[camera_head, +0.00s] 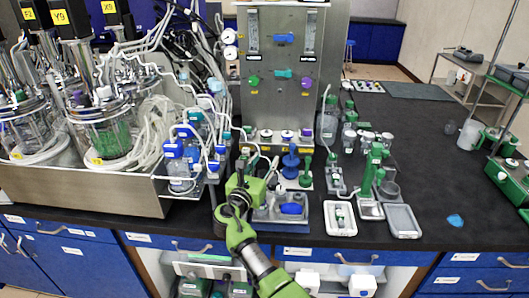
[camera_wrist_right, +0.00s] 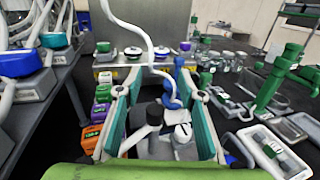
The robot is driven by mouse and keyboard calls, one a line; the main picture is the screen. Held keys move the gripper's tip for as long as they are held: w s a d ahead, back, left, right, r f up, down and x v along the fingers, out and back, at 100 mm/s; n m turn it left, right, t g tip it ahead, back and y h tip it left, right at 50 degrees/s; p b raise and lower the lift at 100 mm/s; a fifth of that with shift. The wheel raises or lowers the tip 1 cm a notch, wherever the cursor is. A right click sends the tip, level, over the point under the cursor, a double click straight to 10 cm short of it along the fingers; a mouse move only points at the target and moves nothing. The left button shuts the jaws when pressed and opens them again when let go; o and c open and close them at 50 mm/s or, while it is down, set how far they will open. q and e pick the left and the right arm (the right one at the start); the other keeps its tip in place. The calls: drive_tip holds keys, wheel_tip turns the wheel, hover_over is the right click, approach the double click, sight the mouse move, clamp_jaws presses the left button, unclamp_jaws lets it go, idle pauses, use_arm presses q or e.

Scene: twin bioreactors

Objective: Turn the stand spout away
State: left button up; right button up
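I cannot tell for certain which part is the stand spout. A blue upright stand (camera_head: 290,160) and a green one (camera_head: 306,172) stand behind a grey tray (camera_head: 312,222) on the black bench. The blue stand (camera_wrist_right: 179,78) also shows ahead in the right wrist view, with a curved white tube (camera_wrist_right: 148,45) passing in front of it. My right gripper (camera_head: 246,186) is over the tray's left side. In the right wrist view its fingers (camera_wrist_right: 160,98) are spread apart. Black and white parts show between them; no grip is visible. My left gripper is out of view.
A taller green post (camera_head: 372,168) stands right of the tray, beside small white trays (camera_head: 403,220). Blue-capped bottles (camera_head: 178,165) and tubing crowd the left. A steel panel (camera_head: 283,75) rises behind. The bench at right (camera_head: 440,150) is mostly clear.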

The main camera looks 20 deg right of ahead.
wheel_tip(320, 180, up, 6)
drive_tip(key=shift+f, duration=0.2)
idle(0.4)
